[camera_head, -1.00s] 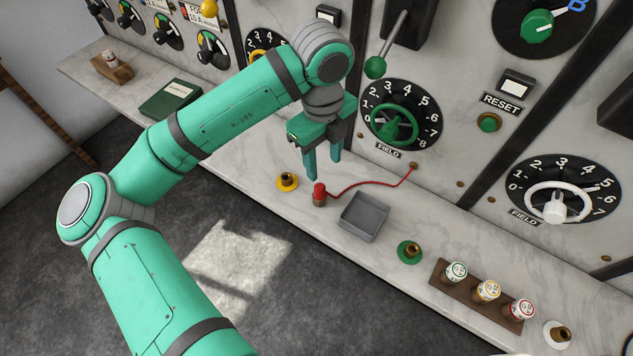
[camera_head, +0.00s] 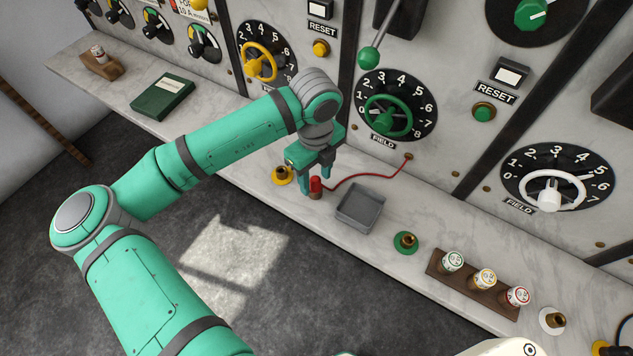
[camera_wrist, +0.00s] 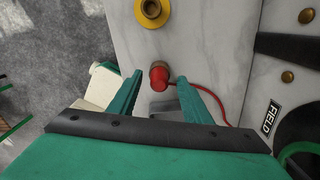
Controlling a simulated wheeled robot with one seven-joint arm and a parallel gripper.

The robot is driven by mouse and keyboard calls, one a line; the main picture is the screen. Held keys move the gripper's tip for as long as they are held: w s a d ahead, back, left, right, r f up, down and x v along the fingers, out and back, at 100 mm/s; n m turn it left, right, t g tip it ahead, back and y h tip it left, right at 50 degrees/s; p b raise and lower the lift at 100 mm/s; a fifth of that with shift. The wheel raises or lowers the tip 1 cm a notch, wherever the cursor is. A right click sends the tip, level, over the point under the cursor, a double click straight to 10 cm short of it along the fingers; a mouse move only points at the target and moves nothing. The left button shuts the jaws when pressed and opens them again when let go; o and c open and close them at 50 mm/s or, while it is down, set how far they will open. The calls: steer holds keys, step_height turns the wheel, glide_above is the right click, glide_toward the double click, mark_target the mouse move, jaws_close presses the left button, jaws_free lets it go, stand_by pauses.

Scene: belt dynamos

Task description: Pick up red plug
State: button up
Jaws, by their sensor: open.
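The red plug (camera_head: 315,184) stands upright on a brass socket on the marble shelf (camera_head: 300,225), with a red cord running from it to the panel. My gripper (camera_head: 317,185) is open and lowered over the plug, with its fingers on either side. In the wrist view the red plug (camera_wrist: 159,76) shows between and just beyond the fingertips of my gripper (camera_wrist: 158,78). I cannot tell whether either finger touches it.
A yellow-ringed socket (camera_head: 282,175) is left of the plug and a grey tray (camera_head: 360,208) is close on its right. A green-ringed socket (camera_head: 405,242) and a fuse block (camera_head: 475,285) lie further right. The panel with dials rises behind.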

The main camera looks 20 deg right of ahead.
steer(key=shift+a+f, duration=0.15)
steer(key=shift+f, duration=0.15)
jaws_close()
steer(key=shift+r, duration=0.1)
